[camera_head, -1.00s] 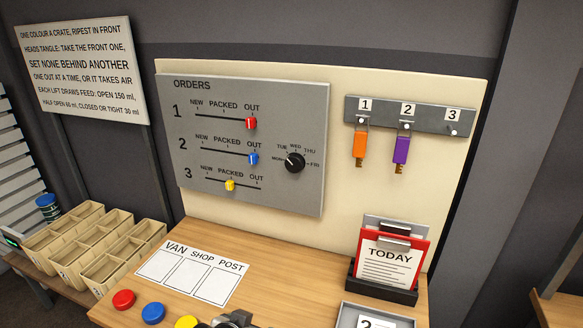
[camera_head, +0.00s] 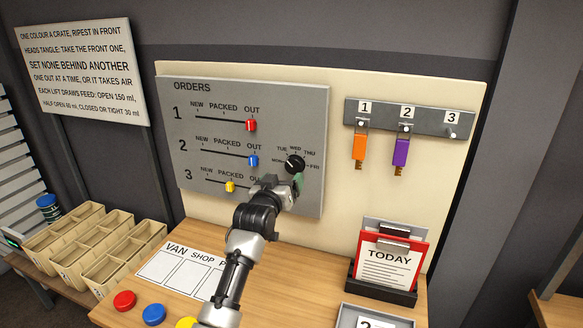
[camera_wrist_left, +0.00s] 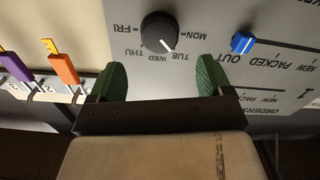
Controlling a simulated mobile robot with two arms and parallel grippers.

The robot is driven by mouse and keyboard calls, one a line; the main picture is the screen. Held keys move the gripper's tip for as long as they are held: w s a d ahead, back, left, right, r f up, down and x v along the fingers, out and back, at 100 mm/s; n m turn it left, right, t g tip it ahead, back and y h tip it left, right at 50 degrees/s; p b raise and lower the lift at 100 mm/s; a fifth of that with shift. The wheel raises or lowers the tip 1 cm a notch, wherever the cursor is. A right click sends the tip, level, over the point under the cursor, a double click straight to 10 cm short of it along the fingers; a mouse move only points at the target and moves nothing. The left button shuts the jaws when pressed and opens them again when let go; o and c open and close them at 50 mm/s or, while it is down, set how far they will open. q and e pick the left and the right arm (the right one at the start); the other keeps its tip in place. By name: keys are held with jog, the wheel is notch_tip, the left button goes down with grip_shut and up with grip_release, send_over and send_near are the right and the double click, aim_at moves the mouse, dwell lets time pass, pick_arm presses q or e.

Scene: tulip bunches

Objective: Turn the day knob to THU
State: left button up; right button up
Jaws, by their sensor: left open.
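The black day knob (camera_head: 295,163) is on the right side of the grey ORDERS board (camera_head: 240,95), ringed by the labels MON to FRI. In the left wrist view the knob (camera_wrist_left: 160,32) appears upside down, and its white pointer line looks aimed at about TUE. My left gripper (camera_head: 296,182) is just below and in front of the knob in the head view. In the left wrist view its two green fingers (camera_wrist_left: 158,78) are spread apart and empty, with the knob ahead of the gap between them. No contact with the knob shows. My right gripper is not in view.
Red (camera_head: 251,125), blue (camera_head: 252,160) and yellow (camera_head: 230,187) sliders sit left of the knob. Orange (camera_head: 359,146) and purple (camera_head: 400,150) tags hang at the right. Below are the wooden table (camera_head: 320,255), red TODAY clipboard (camera_head: 391,257) and crates (camera_head: 105,240).

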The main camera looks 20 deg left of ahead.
aim_at(293, 167)
pick_arm(q)
jog(key=shift+w+d+p, duration=0.1)
jog(key=shift+w+p, duration=0.4)
jog(key=shift+w, duration=2.95)
jog(key=shift+c, duration=0.5)
jog(key=c, duration=0.8)
